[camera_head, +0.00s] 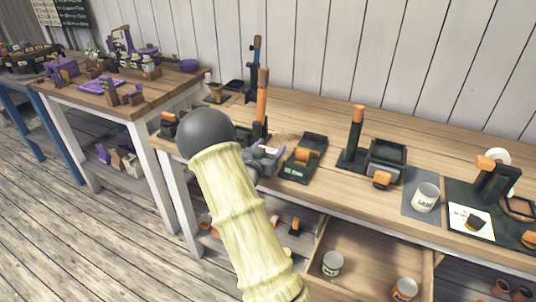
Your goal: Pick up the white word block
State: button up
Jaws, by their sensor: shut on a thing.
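I cannot pick out a white word block for sure in the head view. A white mug with dark lettering (426,198) stands on a grey mat on the workbench at the right. My pale, ribbed arm with its dark round joint rises through the middle of the picture and covers part of the bench.
The wooden workbench (330,120) carries dark stands with orange parts. A second table (150,98) with purple items stands at the left. The plank floor at the left is largely clear.

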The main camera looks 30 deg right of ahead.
notch_tip(320, 180, up, 10)
jog(key=shift+p, duration=0.35)
dwell(0.9)
